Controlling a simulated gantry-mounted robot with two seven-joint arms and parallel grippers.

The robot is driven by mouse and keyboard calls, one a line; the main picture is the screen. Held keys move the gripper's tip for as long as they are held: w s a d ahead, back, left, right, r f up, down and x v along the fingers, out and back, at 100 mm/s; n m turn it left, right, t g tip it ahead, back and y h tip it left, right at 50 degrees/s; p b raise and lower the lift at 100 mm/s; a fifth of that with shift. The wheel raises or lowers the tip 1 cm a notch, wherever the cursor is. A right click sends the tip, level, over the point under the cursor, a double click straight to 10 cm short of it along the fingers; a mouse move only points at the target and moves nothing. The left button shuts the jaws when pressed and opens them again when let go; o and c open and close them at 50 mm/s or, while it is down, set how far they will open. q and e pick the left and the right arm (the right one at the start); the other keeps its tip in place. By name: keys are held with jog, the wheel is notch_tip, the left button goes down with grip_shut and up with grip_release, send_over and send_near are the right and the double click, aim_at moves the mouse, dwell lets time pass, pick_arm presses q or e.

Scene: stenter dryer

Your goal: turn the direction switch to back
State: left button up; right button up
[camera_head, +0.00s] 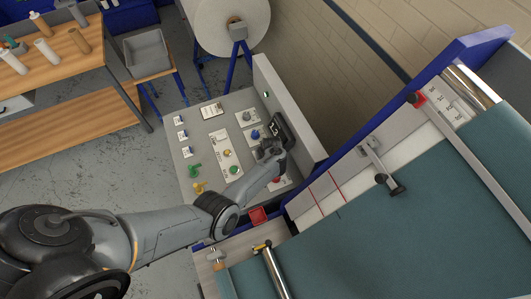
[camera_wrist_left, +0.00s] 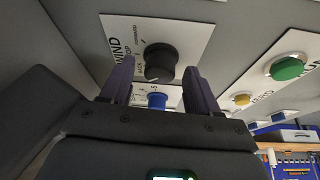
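The direction switch is a round black knob (camera_wrist_left: 160,62) on a white plate (camera_wrist_left: 133,30) in the left wrist view. Small print around it seems to read STOP, BACK and FORWARD; I cannot tell where its pointer stands. My left gripper (camera_wrist_left: 158,68) is open, with one dark finger on each side of the knob and visible gaps between. I cannot tell how deep the knob sits between the fingertips. In the head view my left gripper (camera_head: 266,150) is over the upper right of the control panel and hides the switch. My right gripper is not in view.
A blue knob (camera_wrist_left: 157,100) sits close by, below the black knob. Green (camera_wrist_left: 286,68) and yellow (camera_wrist_left: 241,99) buttons lie to the right. The grey control panel (camera_head: 213,137) carries several other controls.

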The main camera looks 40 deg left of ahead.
pick_arm(q)
jog(key=shift+d+r, duration=0.15)
jog(key=shift+r, duration=0.35)
jog(key=p+v, duration=0.3)
jog(key=v, duration=0.7)
jog(key=shift+s+f, duration=0.15)
